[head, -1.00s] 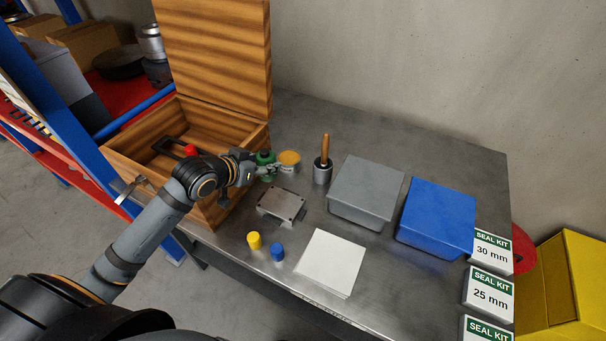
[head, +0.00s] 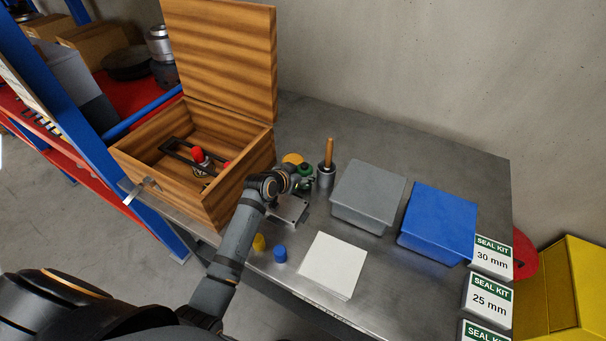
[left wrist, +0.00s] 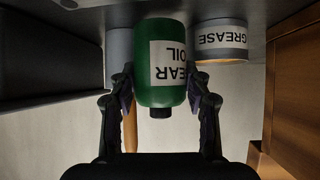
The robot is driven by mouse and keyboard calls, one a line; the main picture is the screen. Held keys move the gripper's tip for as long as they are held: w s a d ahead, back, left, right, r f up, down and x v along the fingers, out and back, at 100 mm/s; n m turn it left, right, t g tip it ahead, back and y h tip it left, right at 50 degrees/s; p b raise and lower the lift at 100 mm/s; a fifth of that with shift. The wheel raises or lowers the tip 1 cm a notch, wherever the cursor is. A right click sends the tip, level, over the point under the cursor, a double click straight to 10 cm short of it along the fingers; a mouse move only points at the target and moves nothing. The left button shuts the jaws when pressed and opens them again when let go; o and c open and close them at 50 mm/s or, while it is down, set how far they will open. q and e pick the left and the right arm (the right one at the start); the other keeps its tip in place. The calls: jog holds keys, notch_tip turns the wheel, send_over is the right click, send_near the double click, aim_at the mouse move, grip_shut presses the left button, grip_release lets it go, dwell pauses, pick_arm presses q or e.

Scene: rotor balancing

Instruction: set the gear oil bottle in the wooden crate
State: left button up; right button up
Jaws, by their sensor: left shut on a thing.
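The green gear oil bottle (head: 305,168) is at my left gripper (head: 302,183), beside the grease can. In the left wrist view, the bottle (left wrist: 161,60) appears upside down between the two fingers of the left gripper (left wrist: 163,102), which is shut on it. Its label and dark cap show. I cannot tell whether its base touches the table. The wooden crate (head: 245,172) stands open to the left, its lid (head: 222,55) raised. Inside are a dark frame and red-topped items, partly hidden by the front wall. My right gripper is not in view.
The grease can (head: 292,159) and a metal cup with a wooden-handled tool (head: 328,165) stand close to the bottle. A metal block (head: 290,210), yellow and blue caps, grey bin (head: 368,190) and blue bin (head: 438,220) are nearby. A metal latch juts from the crate's front.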

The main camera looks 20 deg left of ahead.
pick_arm(q)
jog(key=shift+f, duration=0.5)
jog(key=shift+f, duration=0.15)
jog(key=o, duration=1.3)
